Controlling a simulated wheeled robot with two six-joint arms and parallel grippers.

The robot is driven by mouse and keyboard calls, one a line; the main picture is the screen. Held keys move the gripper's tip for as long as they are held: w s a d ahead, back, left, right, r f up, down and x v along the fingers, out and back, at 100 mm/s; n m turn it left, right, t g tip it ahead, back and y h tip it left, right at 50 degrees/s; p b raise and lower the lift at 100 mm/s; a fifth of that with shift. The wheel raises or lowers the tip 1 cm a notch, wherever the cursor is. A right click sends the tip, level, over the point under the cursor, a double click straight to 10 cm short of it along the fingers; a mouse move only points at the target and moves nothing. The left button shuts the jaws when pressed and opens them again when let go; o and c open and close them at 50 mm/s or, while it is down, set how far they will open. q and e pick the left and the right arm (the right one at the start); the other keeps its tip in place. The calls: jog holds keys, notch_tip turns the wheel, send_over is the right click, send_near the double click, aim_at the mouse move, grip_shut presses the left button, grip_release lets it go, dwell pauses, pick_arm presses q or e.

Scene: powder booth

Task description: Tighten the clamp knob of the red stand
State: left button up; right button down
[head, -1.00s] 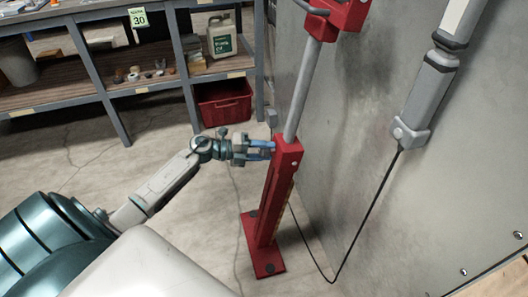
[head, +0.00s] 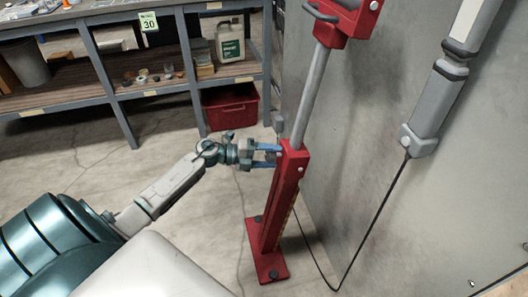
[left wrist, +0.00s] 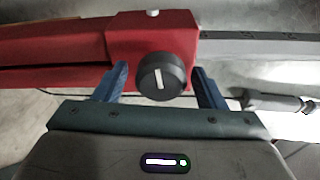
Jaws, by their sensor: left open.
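The red stand (head: 276,215) stands upright on its base plate beside the grey wall, with a grey pole rising from its top. In the left wrist view, the red clamp block (left wrist: 125,35) carries a round black clamp knob (left wrist: 163,76) with a white line on its face, running nearly upright in the picture. My left gripper (head: 270,156) is at the upper part of the stand. In the left wrist view its two blue fingers (left wrist: 161,88) are open, one on each side of the knob, with visible gaps to it. My right gripper is not in view.
A grey metal wall (head: 400,200) rises right of the stand. A grey device (head: 437,95) hangs there with a black cable looping to the floor. A shelf unit (head: 110,95) and a red crate (head: 230,108) are behind. The floor left of the stand is open.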

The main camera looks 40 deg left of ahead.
aim_at(266, 157)
pick_arm(q)
jog(key=v, duration=0.6)
jog(key=shift+s+a, duration=0.25)
jog(key=shift+p+v, duration=0.3)
jog(key=shift+v, duration=1.75)
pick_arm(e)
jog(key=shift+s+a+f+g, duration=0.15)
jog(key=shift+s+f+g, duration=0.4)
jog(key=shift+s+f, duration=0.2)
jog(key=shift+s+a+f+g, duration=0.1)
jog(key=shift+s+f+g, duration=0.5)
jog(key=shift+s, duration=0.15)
pick_arm(q)
jog(key=shift+d, duration=0.1)
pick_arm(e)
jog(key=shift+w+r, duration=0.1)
